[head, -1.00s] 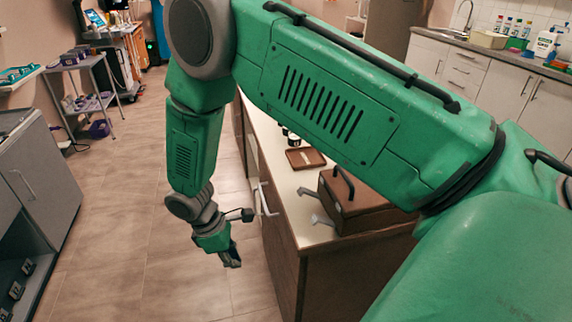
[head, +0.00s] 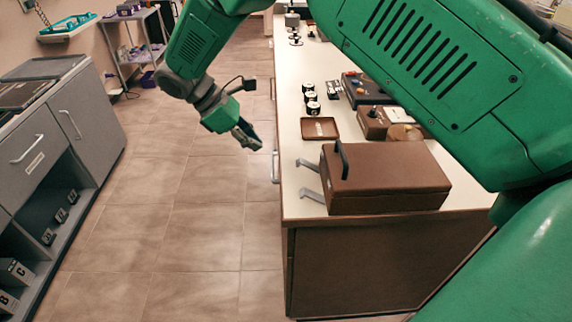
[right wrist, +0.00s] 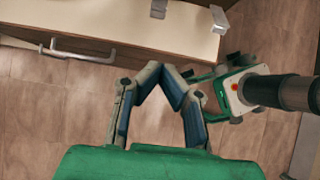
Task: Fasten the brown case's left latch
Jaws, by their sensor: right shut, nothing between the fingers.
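The brown case (head: 390,172) sits on the near end of the white counter, lid down, with a black handle (head: 342,160) on top. Two grey latches, a farther one (head: 309,164) and a nearer one (head: 312,195), stick out from its left-facing side, swung away from the case. Two grey pieces that look like the latches (right wrist: 158,9) (right wrist: 220,19) show at the top of the right wrist view. My right gripper (head: 248,138) is over the floor, left of the counter and apart from the case. Its fingers (right wrist: 166,76) are shut and empty. My left gripper is out of view.
The counter (head: 296,133) has a handle on its left side. A small brown tray (head: 319,128), black-and-white jars (head: 309,99) and other boxes stand beyond the case. A grey cabinet (head: 60,140) is at the left. The floor between is clear.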

